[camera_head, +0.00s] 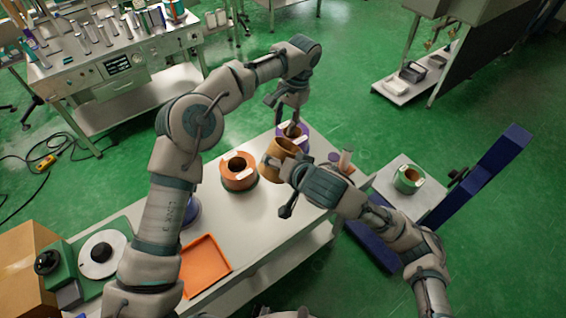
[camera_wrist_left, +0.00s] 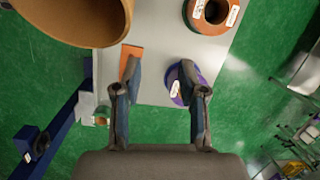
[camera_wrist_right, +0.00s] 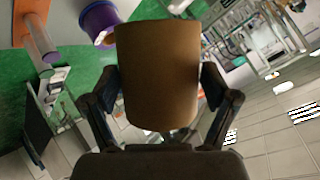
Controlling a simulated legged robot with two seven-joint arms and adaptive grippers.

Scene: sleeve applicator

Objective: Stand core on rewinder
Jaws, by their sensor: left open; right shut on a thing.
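A brown cardboard core (camera_head: 277,160) is held above the table by my right gripper (camera_head: 296,170). In the right wrist view the core (camera_wrist_right: 157,75) fills the space between the two fingers. My left gripper (camera_head: 290,122) is open, above the purple roll (camera_head: 302,131) at the table's far end. In the left wrist view its fingers (camera_wrist_left: 160,92) are apart with nothing between them, and the core (camera_wrist_left: 75,15) is at upper left. A green machine with a white disc (camera_head: 101,254), perhaps the rewinder, stands at lower left, apart from the core.
On the white table (camera_head: 236,212) are an orange-brown roll (camera_head: 238,182) and an orange tray (camera_head: 205,268). A blue item is partly hidden behind my left arm. A green roll (camera_head: 408,180) sits on a side stand by a blue post (camera_head: 490,160). Bare tabletop lies mid-table.

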